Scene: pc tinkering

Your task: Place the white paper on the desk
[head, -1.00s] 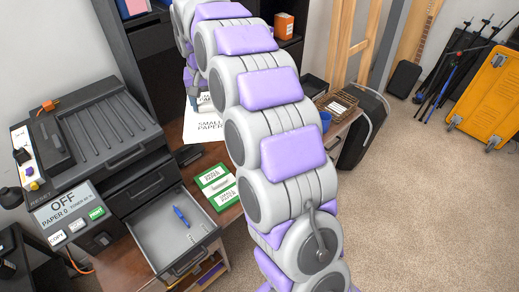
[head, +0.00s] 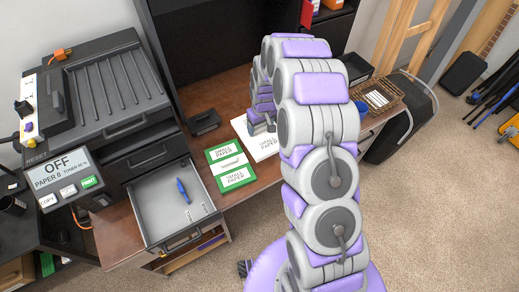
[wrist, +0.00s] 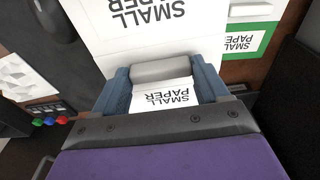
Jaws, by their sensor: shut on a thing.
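The white paper (head: 266,143), marked SMALL PAPER, is at the desk top (head: 216,97), flat and level, right of the green pack. I cannot tell whether it touches the wood or hangs just above it. My gripper (head: 262,126) is at its far end, partly hidden by my arm. In the wrist view the white paper (wrist: 105,40) extends beyond the jaws, with a second printed label between them. My gripper (wrist: 167,88) is shut on a grey raised part in the middle of the paper.
A green paper pack (head: 214,153) lies left of the white paper. A dark small object (head: 203,122) sits behind it. The printer (head: 105,85) stands at left, its drawer (head: 160,205) open with a blue pen inside. A wicker basket (head: 367,90) is at the right end.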

